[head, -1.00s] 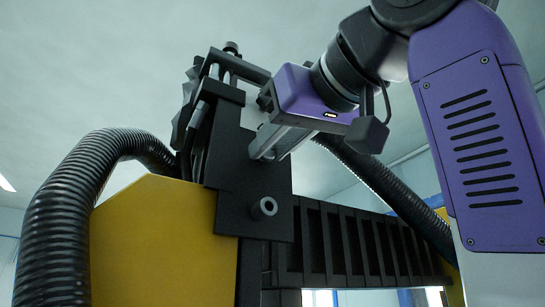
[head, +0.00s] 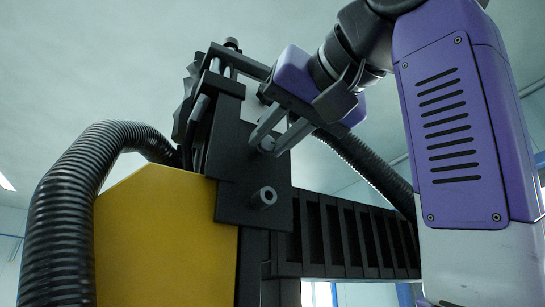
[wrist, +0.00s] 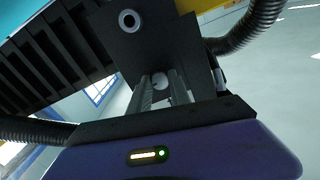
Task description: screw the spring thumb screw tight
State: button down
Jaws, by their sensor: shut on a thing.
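The spring thumb screw (head: 267,144) sits on the upper part of a black plate (head: 232,150). Only a small pale round part of it shows in the head view. My gripper (head: 266,146) comes from the upper right, with its two long grey fingers on either side of the screw. It is shut on the screw.
A hollow grey round boss (head: 264,198) sticks out of the plate below the screw. A yellow panel (head: 165,235) and a ribbed black hose (head: 62,215) stand at left. A slotted black beam (head: 350,235) runs to the right, with another hose (head: 375,175) behind.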

jog(key=shift+f, duration=0.1)
jog(key=c, duration=1.2)
grip_release()
jog(key=b+v, duration=0.2)
jog(key=v, duration=0.5)
jog(key=shift+s+d+b, duration=0.25)
jog(key=shift+s+b, duration=0.1)
jog(key=shift+b, duration=0.05)
